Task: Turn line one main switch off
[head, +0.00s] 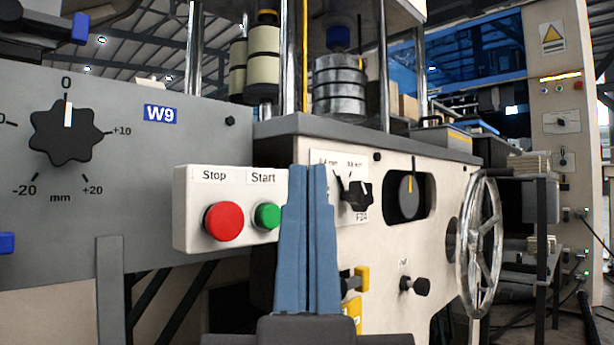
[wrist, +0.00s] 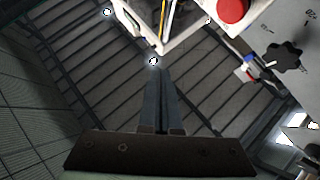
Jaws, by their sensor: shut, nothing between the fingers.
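My gripper (head: 308,170) is shut and empty, its two blue fingers upright in front of the Stop/Start box in the head view. In the wrist view the closed fingers (wrist: 161,74) point ahead over a slatted surface. No label reading line one main switch is legible. A tall cream cabinet (head: 561,80) at the far right carries a warning triangle, small lamps and a dark rotary switch (head: 562,122). A smaller switch (head: 563,160) is below it. My gripper is well to the left of them and touches neither.
The Stop/Start box (head: 186,240) has a red button (head: 224,221) and a green button (head: 267,215), close to the fingers. Cables lie at lower right.

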